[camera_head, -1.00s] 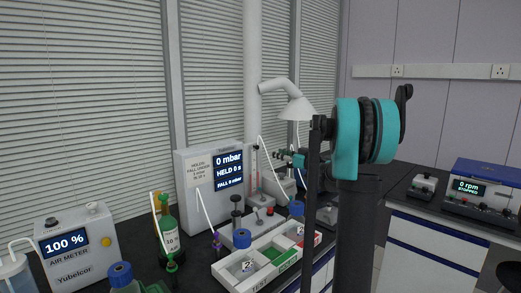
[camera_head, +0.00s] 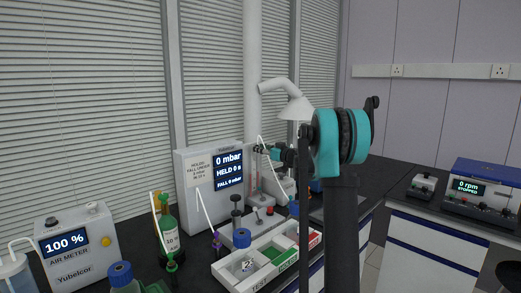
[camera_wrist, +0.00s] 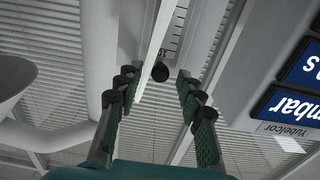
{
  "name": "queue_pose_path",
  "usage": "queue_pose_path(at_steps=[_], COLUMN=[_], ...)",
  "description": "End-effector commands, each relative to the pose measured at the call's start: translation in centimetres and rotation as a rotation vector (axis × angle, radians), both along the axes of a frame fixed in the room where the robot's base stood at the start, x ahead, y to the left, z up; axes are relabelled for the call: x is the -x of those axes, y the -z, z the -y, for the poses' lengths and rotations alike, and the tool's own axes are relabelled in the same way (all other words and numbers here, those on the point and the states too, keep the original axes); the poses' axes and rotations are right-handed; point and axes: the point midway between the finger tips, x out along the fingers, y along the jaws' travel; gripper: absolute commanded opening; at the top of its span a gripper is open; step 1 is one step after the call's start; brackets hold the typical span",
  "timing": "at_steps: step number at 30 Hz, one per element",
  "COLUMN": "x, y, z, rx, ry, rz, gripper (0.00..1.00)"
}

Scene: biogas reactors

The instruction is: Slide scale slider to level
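The scale (camera_wrist: 175,32) is a pale upright strip with tick marks in the wrist view. A dark round knob (camera_wrist: 160,71), which looks like the slider, sits on it. My gripper (camera_wrist: 156,77) is open, with one green-padded finger on each side of the knob in the picture. Both fingers look apart from it; the depth gap is hard to judge. In the head view my gripper (camera_head: 260,149) is by the top part of the scale stand (camera_head: 254,180), right of the pressure box. The knob cannot be made out there.
The pressure box (camera_head: 229,207) with the "0 mbar" display stands close left of the scale. A white lamp-like hood (camera_head: 297,108) hangs behind. A white tray (camera_head: 225,271) and a green bottle (camera_head: 168,230) stand in front on the black bench.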

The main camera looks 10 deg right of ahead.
Motion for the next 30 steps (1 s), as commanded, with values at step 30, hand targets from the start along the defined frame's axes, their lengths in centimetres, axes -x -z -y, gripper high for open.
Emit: queue_pose_path(at_steps=[30], x=[0.0], y=[1.2], z=[0.0], rx=[0.0], ry=[0.0], rz=[0.0], gripper=[0.0])
